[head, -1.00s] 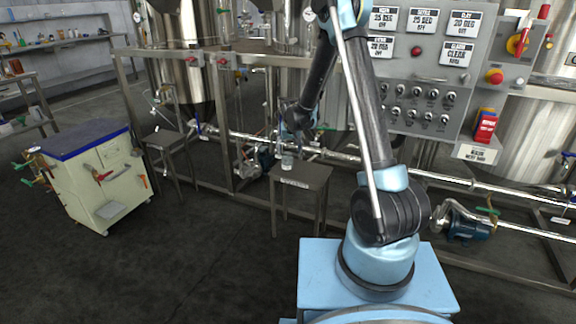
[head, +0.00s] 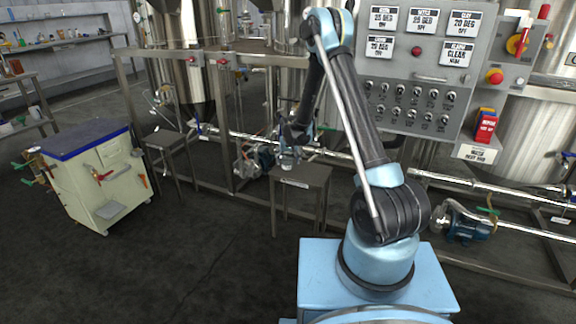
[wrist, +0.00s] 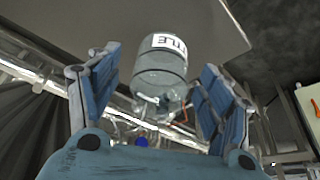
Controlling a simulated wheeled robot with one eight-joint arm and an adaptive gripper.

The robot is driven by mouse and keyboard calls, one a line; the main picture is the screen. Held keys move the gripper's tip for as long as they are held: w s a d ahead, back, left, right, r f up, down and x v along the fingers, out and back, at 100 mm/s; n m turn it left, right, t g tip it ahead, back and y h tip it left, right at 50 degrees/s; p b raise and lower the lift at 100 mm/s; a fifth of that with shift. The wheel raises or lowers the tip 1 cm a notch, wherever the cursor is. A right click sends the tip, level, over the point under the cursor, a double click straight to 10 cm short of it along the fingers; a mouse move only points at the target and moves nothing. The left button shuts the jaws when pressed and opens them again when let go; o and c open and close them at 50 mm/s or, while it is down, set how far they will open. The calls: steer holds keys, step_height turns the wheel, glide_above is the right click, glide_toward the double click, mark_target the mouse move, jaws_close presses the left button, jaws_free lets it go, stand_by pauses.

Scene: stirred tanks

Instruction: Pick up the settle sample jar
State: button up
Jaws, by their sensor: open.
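The settle sample jar (wrist: 160,75) is a clear jar with a white label, of which I can read "TTLE" in the wrist view. It stands on the small dark table (head: 302,174) in the head view, where the jar (head: 287,164) shows small just under my gripper. My gripper (wrist: 150,95) is open in the wrist view, with one blue finger on each side of the jar. The left finger is a little apart from the jar, and the right finger looks close to it. I cannot tell whether the right one touches. In the head view my arm's links partly cover the gripper.
Behind the table run a steel frame rail (head: 345,153) and pipes, with tanks and the control panel (head: 420,75) above. A second small table (head: 165,139) and a cream cabinet with a blue-edged top (head: 105,178) stand to the left. The floor in front is clear.

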mark_target(287, 162)
steer(key=shift+x, duration=1.6)
steer(key=shift+a+r, duration=0.1)
steer(key=c, duration=1.2)
